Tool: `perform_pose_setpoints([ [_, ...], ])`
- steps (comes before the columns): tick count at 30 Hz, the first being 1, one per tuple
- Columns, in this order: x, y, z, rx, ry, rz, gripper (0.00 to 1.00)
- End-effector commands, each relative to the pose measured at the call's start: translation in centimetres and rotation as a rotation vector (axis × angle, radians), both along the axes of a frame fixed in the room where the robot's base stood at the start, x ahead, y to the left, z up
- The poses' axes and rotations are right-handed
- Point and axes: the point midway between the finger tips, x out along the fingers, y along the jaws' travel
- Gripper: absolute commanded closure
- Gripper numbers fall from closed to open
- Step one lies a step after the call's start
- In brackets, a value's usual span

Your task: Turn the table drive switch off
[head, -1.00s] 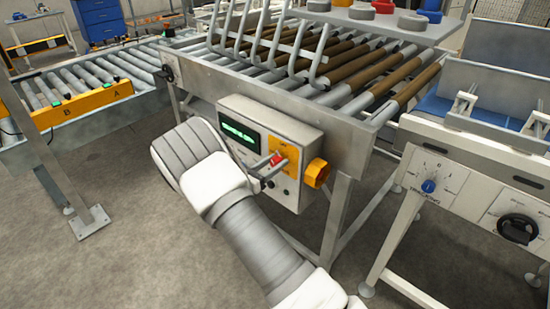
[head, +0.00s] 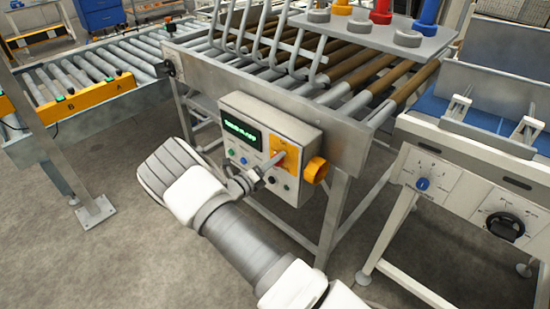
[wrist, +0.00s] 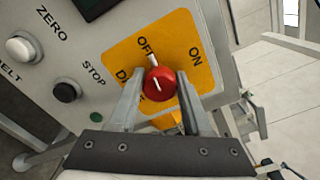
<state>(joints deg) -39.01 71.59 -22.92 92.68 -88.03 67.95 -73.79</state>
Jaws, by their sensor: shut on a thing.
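The drive switch is a red knob (wrist: 161,86) on a yellow plate (wrist: 117,47) marked OFF and ON, with a partly covered word beginning with D. My gripper (wrist: 160,82) is shut on the red knob, one finger on each side. In the head view my gripper (head: 262,172) reaches the control box (head: 297,135) under the roller table from the front left; the knob is mostly hidden there. The box's dark display (head: 240,133) shows green text too small to read.
An orange knob (head: 315,170) sticks out of the box's right side. A white ZERO button (wrist: 22,47) and black STOP button (wrist: 66,92) sit beside the plate. A second machine with a blue dial (head: 422,184) stands to the right. Open floor lies in front.

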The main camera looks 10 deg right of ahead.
Motion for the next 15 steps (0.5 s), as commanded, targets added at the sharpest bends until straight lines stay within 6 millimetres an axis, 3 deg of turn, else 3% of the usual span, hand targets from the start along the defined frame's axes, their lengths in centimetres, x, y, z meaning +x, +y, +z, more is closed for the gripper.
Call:
perform_pose_setpoints([
  [15, -0.07, 0.06, -0.16, -0.082, 0.116, -0.001, 1.00],
])
